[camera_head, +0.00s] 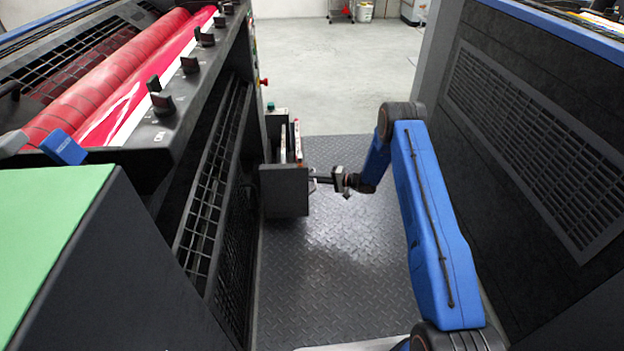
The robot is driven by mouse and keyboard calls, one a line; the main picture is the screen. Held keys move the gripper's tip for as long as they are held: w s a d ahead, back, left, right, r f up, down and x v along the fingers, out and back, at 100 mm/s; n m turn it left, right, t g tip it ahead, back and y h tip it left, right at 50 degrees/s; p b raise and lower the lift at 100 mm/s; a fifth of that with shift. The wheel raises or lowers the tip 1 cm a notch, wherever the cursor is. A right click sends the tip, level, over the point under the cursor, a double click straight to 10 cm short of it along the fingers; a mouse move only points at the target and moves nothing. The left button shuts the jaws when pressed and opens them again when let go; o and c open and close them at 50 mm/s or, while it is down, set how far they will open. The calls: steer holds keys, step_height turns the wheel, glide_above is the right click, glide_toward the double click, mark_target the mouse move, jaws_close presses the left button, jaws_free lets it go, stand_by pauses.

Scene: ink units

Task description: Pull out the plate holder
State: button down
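The plate holder (284,192) is a dark grey box-shaped unit at the side of the left machine, near the middle of the head view. Upright plates or panels with pale and reddish edges (297,141) show above its front. A small pale handle (312,186) sits on its right side. My gripper (318,180) reaches in from the right, with its dark fingers level with this handle. The tips are at or very close to the handle. They are too small to tell whether they touch it or close on it.
The left machine (205,110) has red rollers and black knobs along its edge. A dark machine with a vent grille (530,130) stands at the right. Between them, the tread-plate floor (330,270) is clear. A red button (263,82) sits behind the holder.

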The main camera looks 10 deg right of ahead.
steer(key=c, duration=1.8)
jaws_free()
steer(key=v, duration=1.7)
steer(key=shift+d, duration=0.2)
steer(key=shift+s, duration=0.1)
